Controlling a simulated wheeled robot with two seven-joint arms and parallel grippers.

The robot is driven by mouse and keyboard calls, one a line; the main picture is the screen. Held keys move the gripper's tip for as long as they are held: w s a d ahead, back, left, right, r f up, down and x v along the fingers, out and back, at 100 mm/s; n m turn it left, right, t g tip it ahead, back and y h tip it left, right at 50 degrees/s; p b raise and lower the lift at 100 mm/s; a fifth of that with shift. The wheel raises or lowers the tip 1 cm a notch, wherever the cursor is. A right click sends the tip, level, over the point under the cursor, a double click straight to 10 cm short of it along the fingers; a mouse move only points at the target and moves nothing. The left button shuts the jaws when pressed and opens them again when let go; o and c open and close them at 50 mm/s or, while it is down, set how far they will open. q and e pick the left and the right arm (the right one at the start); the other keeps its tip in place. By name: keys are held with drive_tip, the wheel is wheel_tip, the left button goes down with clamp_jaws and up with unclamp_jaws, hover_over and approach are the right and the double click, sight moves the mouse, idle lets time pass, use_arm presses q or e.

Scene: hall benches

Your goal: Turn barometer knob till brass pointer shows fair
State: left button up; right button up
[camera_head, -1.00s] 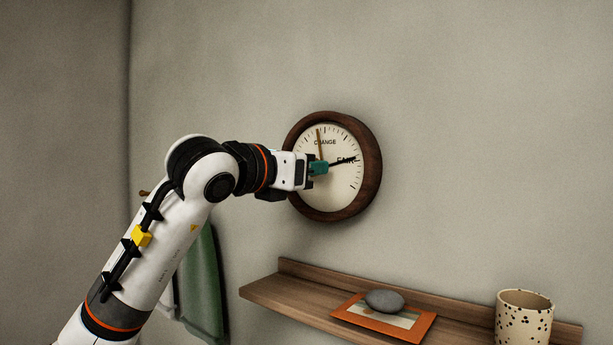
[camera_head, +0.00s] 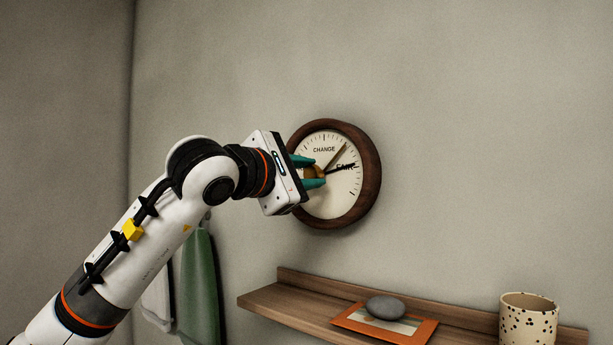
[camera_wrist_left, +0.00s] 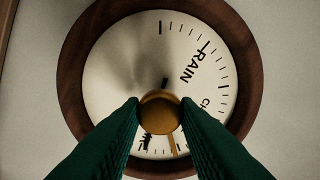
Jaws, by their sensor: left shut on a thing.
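The round barometer (camera_head: 372,185) hangs on the wall, with a dark wood rim and a cream dial. The brass pointer (camera_head: 336,157) points up and right, between CHANGE and FAIR. A black hand (camera_head: 347,167) lies by the word FAIR, a little clockwise of the brass one. My left gripper (camera_head: 314,172) is shut on the brass knob (camera_wrist_left: 160,111) at the dial's centre, one green finger on each side. In the wrist view the brass pointer (camera_wrist_left: 173,146) shows between the fingers, with the FAIR lettering partly hidden. My right gripper is out of view.
A wooden shelf (camera_head: 275,300) is below the barometer. It bears an orange-framed picture (camera_head: 418,333) with a grey stone (camera_head: 385,307) on it, and a speckled cup (camera_head: 528,320). A green cloth (camera_head: 198,290) hangs at the left. The wall right of the barometer is bare.

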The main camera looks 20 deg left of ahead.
use_arm(q)
drive_tip(key=m, duration=0.5)
drive_tip(key=shift+f+m, duration=0.15)
drive_tip(key=shift+m, duration=0.25)
idle(0.4)
drive_tip(key=o, duration=1)
drive_tip(key=b+v, duration=0.3)
drive_tip(key=v, duration=0.9)
drive_tip(key=shift+b, duration=0.3)
